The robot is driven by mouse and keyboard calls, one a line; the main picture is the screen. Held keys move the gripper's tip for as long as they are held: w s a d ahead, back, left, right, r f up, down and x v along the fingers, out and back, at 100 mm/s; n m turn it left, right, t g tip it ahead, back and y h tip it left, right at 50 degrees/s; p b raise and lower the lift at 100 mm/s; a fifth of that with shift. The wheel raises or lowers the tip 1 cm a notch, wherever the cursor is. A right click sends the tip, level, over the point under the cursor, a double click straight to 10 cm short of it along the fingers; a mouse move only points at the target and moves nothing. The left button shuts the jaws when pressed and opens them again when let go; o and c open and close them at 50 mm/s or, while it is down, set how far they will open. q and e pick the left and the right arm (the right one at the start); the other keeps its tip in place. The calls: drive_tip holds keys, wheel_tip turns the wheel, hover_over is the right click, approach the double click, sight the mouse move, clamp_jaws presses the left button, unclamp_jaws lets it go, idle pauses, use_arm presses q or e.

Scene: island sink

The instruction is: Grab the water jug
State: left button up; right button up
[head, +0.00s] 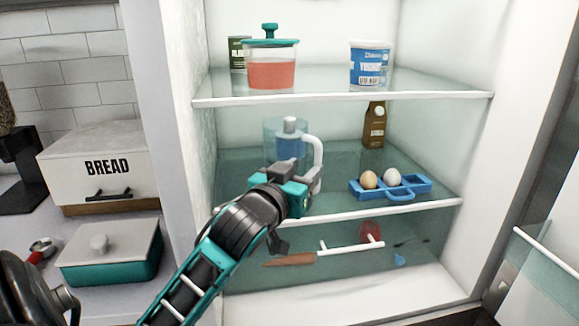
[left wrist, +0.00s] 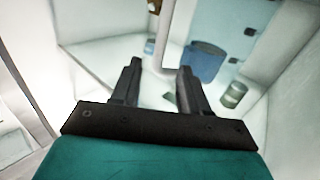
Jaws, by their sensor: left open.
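The water jug (head: 287,147) is clear with blue contents, a pale lid and a white handle (head: 317,155) on its right side. It stands upright on the middle fridge shelf, its lower part hidden behind my left gripper (head: 300,182). My left gripper is in front of the jug, close to the handle. In the left wrist view the two fingers (left wrist: 160,68) are apart with nothing held between them. A white bar, likely the handle (left wrist: 165,30), shows beyond the fingertips, with a blue shape beside it. I cannot tell whether they touch. My right gripper is not in view.
A blue egg tray (head: 408,194) with two eggs and a brown carton (head: 374,125) are right of the jug. The upper shelf edge (head: 345,99) runs above; a red-filled jar (head: 271,72) and yogurt tub (head: 370,64) stand on that shelf. A bread box (head: 98,165) is left, outside the fridge.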

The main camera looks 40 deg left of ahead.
sight(316, 158)
use_arm(q)
drive_tip(key=shift+w+a, duration=0.2)
drive_tip(key=shift+w, duration=1.05)
drive_tip(key=shift+w+a, duration=0.25)
drive_tip(key=shift+w, duration=1)
drive_tip(key=shift+w+a, duration=0.2)
drive_tip(key=shift+w, duration=1.05)
drive_tip(key=shift+c, duration=0.3)
clamp_jaws()
drive_tip(key=shift+r, duration=0.1)
